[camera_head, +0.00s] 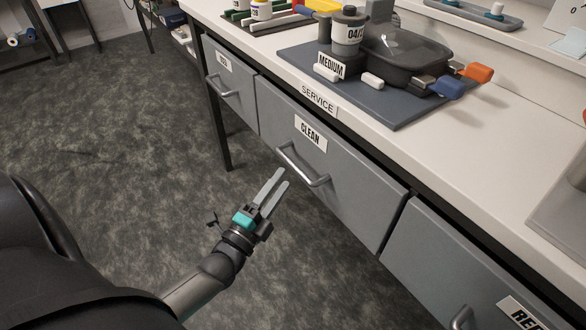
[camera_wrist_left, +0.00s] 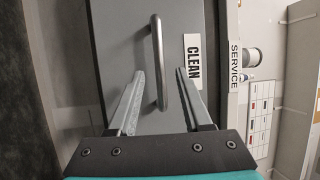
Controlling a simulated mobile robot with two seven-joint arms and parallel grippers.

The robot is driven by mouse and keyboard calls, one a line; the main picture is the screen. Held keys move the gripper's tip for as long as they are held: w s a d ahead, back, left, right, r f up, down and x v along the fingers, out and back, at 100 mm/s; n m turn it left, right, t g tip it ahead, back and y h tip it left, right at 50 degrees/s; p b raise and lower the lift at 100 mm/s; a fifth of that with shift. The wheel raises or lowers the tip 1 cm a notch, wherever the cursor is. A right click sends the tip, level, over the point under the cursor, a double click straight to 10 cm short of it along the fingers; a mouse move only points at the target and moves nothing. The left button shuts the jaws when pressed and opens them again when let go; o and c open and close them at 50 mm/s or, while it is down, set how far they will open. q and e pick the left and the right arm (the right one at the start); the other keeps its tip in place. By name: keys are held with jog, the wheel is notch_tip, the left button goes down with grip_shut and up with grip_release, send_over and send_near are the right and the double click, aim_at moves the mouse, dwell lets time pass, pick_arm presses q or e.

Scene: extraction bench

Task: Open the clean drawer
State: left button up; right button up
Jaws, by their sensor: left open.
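The clean drawer (camera_head: 345,195) is the grey middle drawer under the bench, with a white CLEAN label (camera_head: 311,133). It looks shut. Its silver bar handle (camera_head: 303,166) sits below the label; in the left wrist view the handle (camera_wrist_left: 158,62) runs lengthwise between the lines of the fingers, beside the label (camera_wrist_left: 193,62). My left gripper (camera_head: 278,180) is open and empty, its fingertips just short of the handle in the head view. In the left wrist view its fingers (camera_wrist_left: 158,84) lie either side of the handle's near part; whether they touch it I cannot tell. My right gripper is not in view.
Another grey drawer (camera_head: 229,88) is to the left and a third (camera_head: 440,262) to the right, each with a handle. The white bench top (camera_head: 480,145) above carries a dark mat (camera_head: 402,119) with a jar and a lidded dish. The floor (camera_head: 110,130) at left is clear.

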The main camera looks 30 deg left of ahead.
aim_at(293, 163)
pick_arm(q)
jog(key=shift+w+r+b, duration=0.2)
jog(key=shift+w+b, duration=0.05)
jog(key=shift+w, duration=0.75)
jog(key=shift+w+r+b, duration=0.15)
jog(key=shift+w+b, duration=0.15)
jog(key=shift+w, duration=0.75)
jog(key=shift+w+r+b, duration=0.2)
jog(key=shift+w+b, duration=0.05)
jog(key=shift+w, duration=0.75)
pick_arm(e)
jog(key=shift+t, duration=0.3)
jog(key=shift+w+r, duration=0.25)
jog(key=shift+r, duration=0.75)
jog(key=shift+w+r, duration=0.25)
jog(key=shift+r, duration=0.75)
pick_arm(q)
grip_shut()
